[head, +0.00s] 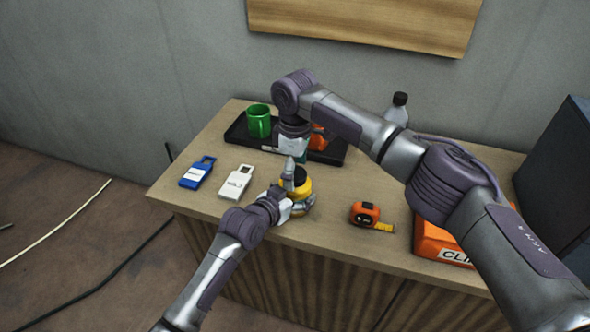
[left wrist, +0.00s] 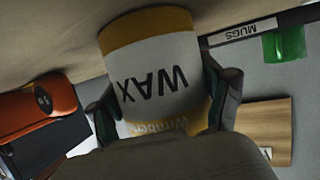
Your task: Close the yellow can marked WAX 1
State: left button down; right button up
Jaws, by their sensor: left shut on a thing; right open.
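The yellow can (head: 304,189) stands near the front of the wooden counter with a black top (head: 300,176). In the left wrist view, the can's white label (left wrist: 160,75) reads WAX upside down; no number is readable. My left gripper (head: 289,203) is shut on the can's side, with its fingers on either side of the can in the left wrist view. My right gripper (head: 295,164) is open and points down just above the black top. I cannot tell whether it touches the top, or whether the top is fully seated.
Behind is a black tray (head: 238,133) with a green mug (head: 258,121) and an orange item (head: 318,139). Blue (head: 196,173) and white (head: 236,183) tags lie left. A tape measure (head: 364,213), orange box (head: 432,243) and bottle (head: 397,111) are right.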

pick_arm(q)
grip_release()
pick_arm(e)
notch_tip(320, 180, up, 12)
dwell(0.7)
pick_arm(q)
jog(key=shift+s, duration=0.1)
jog(key=v, duration=1.2)
jog(key=shift+f, duration=0.2)
pick_arm(e)
jog(key=shift+f, duration=0.1)
